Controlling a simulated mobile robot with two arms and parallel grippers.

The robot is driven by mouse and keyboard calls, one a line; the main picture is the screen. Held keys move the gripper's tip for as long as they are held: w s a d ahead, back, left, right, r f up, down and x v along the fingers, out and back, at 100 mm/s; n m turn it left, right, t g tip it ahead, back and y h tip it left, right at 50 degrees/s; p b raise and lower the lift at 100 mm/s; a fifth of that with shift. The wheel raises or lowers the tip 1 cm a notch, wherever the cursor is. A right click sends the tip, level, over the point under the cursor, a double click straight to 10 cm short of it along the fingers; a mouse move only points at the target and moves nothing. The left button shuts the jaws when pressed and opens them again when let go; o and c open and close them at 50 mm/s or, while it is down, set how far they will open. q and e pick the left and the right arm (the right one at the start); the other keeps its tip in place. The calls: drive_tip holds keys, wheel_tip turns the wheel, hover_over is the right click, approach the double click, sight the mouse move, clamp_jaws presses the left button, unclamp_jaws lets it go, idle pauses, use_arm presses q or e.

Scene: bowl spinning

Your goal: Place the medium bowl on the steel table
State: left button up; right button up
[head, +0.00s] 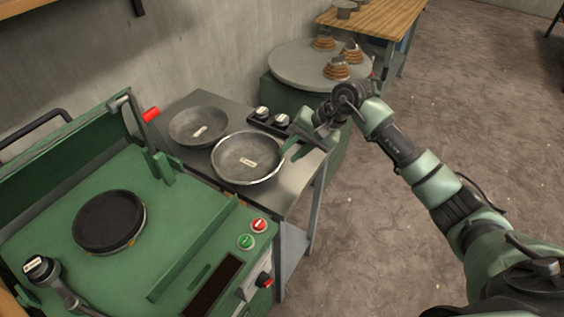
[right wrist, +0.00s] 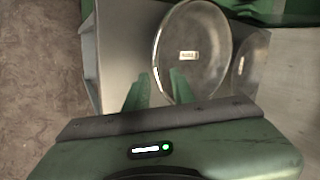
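Two shallow grey metal bowls with small labels, too small to read, are on the steel table (head: 225,188). The front bowl (head: 240,150) looks larger in the head view and lies near the table's front edge; it also shows in the right wrist view (right wrist: 195,65). The other bowl (head: 190,122) is behind it to the left. I cannot tell from the labels which is medium. My right gripper (head: 291,149) is at the front bowl's right rim. In the right wrist view its fingers (right wrist: 159,88) are apart, with the rim between them. My left gripper is out of view.
A green machine (head: 180,225) with a round dark plate (head: 109,220) and buttons stands at the left. Dark-based knobs (head: 272,117) sit at the table's back right. A round grey table (head: 300,68) behind holds several stacked brown pieces. Open floor lies right.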

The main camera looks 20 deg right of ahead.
drive_tip(key=b+v, duration=0.1)
drive_tip(key=v, duration=0.4)
drive_tip(key=shift+r, duration=0.15)
